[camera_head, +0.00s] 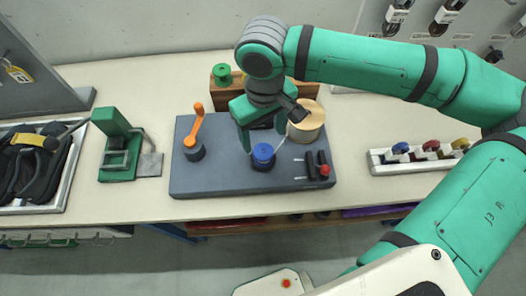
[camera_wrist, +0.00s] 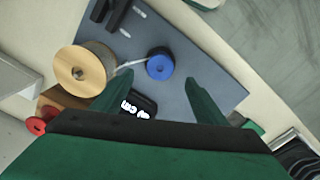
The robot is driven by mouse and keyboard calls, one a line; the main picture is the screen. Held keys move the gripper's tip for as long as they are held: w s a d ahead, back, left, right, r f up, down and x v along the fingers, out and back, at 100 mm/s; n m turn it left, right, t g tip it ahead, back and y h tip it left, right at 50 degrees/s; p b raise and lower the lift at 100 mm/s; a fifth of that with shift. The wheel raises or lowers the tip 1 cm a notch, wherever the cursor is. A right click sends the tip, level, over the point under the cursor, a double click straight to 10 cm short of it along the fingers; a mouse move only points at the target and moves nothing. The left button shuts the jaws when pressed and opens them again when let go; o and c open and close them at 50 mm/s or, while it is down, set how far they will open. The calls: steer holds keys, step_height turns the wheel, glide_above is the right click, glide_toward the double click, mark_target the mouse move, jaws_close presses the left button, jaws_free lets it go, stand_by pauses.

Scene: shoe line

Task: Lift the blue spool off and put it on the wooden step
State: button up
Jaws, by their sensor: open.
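The blue spool (camera_head: 263,152) stands on a dark base on the grey board, and it also shows in the wrist view (camera_wrist: 160,65). My gripper (camera_head: 264,145) is open above the board, with its fingers pointing down at the spool. In the wrist view my gripper's fingertips (camera_wrist: 157,80) are wide apart, and the blue spool appears between and just beyond them. I cannot tell whether they touch it. The wooden step (camera_head: 226,93) is behind the board, partly hidden by my arm. A green spool (camera_head: 222,73) sits on its left part.
A large tan reel (camera_wrist: 82,72) stands beside the blue spool, with a pale strand between them. An orange-handled lever (camera_head: 195,128) is on the board's left. Black tools with a red knob (camera_head: 324,171) lie right. A green press (camera_head: 117,145) stands further left.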

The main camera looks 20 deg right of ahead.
mark_target(264, 151)
steer(key=shift+f, duration=4.7)
steer(key=c, duration=1.3)
